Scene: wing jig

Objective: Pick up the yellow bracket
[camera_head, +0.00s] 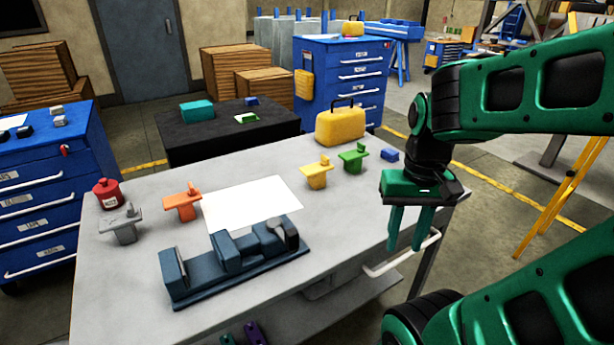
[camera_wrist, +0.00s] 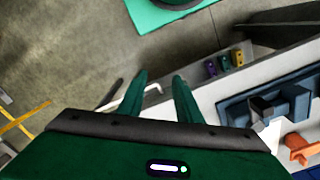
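The yellow bracket (camera_head: 316,176) stands upright on the grey table, right of the white sheet and left of the green bracket, in the head view. It does not show clearly in the wrist view. My gripper (camera_head: 405,244) is open and empty, its two green fingers pointing down near the table's right edge, well to the right of and nearer than the yellow bracket. The parted fingers also show in the wrist view (camera_wrist: 160,80), with nothing between them.
On the table (camera_head: 120,290) are a blue vise (camera_head: 235,260), a white sheet (camera_head: 255,203), an orange bracket (camera_head: 182,202), a grey bracket (camera_head: 121,224), a red canister (camera_head: 108,194), a green bracket (camera_head: 353,157), a blue block (camera_head: 389,155) and a yellow case (camera_head: 340,126).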

